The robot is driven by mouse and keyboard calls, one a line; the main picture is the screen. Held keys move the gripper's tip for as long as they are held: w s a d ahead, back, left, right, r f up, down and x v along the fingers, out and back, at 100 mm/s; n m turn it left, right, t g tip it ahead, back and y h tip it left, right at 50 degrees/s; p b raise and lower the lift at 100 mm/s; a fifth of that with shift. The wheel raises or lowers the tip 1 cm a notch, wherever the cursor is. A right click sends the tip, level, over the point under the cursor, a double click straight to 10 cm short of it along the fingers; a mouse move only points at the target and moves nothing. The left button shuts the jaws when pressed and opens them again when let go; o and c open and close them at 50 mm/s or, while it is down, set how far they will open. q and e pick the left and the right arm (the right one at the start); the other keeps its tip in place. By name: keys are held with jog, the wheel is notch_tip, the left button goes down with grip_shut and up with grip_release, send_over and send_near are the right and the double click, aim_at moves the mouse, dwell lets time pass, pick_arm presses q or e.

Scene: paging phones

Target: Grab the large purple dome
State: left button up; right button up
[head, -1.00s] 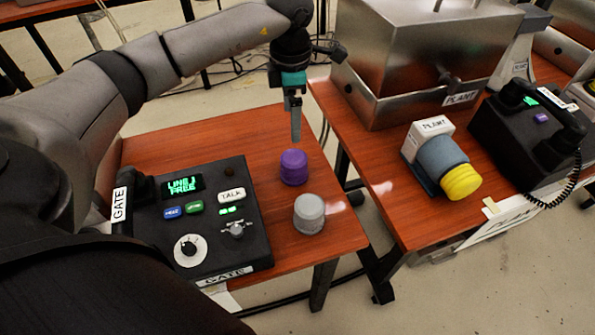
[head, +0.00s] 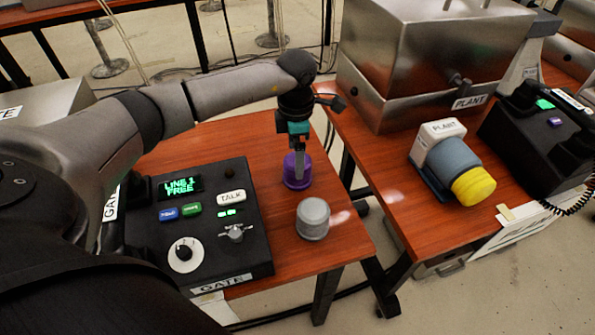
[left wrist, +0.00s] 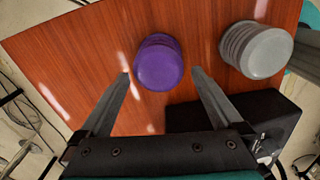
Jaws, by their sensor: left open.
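The purple dome (head: 297,172) stands upright on the wooden table beside the black GATE console. In the head view my left gripper (head: 299,172) comes down over it and hides part of it. In the left wrist view the purple dome (left wrist: 158,63) lies between and just beyond the open fingers of my left gripper (left wrist: 160,75). Whether a finger touches it I cannot tell. My right gripper is not in view.
A grey dome (head: 312,218) stands close to the purple one, nearer the table's front. The GATE console (head: 215,226) is to the left. A second table (head: 385,205) across a gap holds a metal box (head: 425,60), a yellow-capped PLANT device (head: 455,165) and a phone (head: 535,130).

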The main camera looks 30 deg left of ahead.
pick_arm(q)
jog(key=shift+f, duration=0.25)
notch_tip(320, 180, down, 4)
jog(key=shift+w+r+b, duration=0.1)
jog(key=shift+r+b, duration=0.15)
jog(key=shift+b, duration=0.5)
jog(key=shift+f, duration=0.55)
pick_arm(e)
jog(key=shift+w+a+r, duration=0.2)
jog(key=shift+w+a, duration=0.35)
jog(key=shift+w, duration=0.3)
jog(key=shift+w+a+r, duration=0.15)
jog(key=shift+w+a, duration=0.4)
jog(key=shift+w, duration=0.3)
pick_arm(q)
jog(key=shift+c, duration=0.2)
jog(key=c, duration=1.2)
